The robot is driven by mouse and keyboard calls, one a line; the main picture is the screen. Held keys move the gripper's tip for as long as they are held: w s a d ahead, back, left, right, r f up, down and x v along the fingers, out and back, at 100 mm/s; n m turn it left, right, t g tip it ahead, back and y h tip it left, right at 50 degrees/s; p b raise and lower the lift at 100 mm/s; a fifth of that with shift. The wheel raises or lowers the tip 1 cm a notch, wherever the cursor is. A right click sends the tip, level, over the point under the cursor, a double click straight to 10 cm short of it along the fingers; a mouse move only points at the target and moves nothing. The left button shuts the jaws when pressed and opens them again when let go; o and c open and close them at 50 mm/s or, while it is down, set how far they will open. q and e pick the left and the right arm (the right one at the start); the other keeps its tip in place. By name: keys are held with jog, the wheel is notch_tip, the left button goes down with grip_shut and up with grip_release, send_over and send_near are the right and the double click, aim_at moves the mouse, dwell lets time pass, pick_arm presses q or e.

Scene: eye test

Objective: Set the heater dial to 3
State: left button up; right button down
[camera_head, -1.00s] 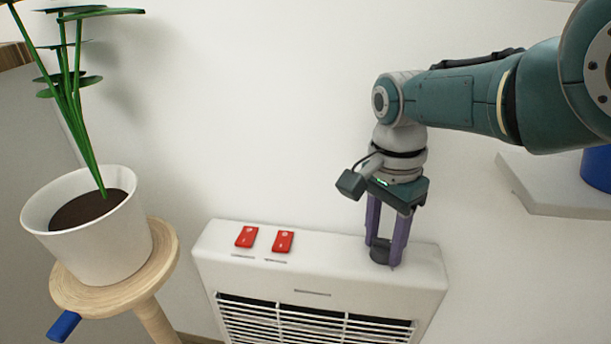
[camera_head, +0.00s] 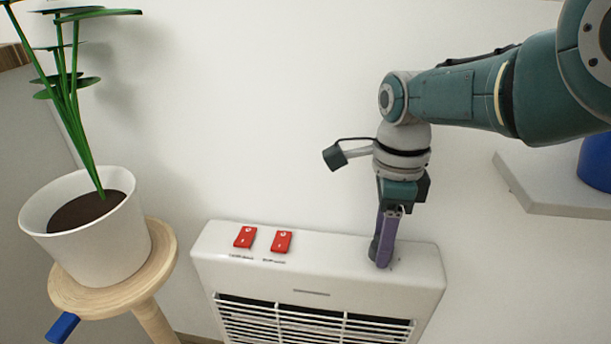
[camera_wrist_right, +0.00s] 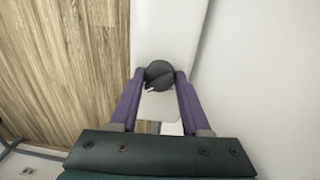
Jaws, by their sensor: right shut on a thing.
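The white heater (camera_head: 320,275) stands against the wall, with its grille facing front. Its dark round dial (camera_wrist_right: 159,74) sits on the top face at the right end. My right gripper (camera_head: 382,262) points down from above and is shut on the dial, one purple finger on each side in the right wrist view (camera_wrist_right: 157,80). In the head view the fingers mostly hide the dial (camera_head: 373,249). A small light mark shows on the dial in the wrist view, but I cannot read any number or the setting. My left gripper is not in view.
Two red switches, one (camera_head: 245,237) left of the other (camera_head: 281,242), sit on the heater's top left. A potted plant (camera_head: 95,245) stands on a round wooden stool (camera_head: 160,262) at left. A pale shelf (camera_head: 545,190) with a blue object (camera_head: 597,165) is at right.

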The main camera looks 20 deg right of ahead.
dwell(0.4)
jog(key=shift+c, duration=1.9)
grip_release()
jog(key=shift+r, duration=0.2)
notch_tip(320, 180, up, 20)
jog(key=p, duration=1.9)
jog(key=shift+f, duration=0.15)
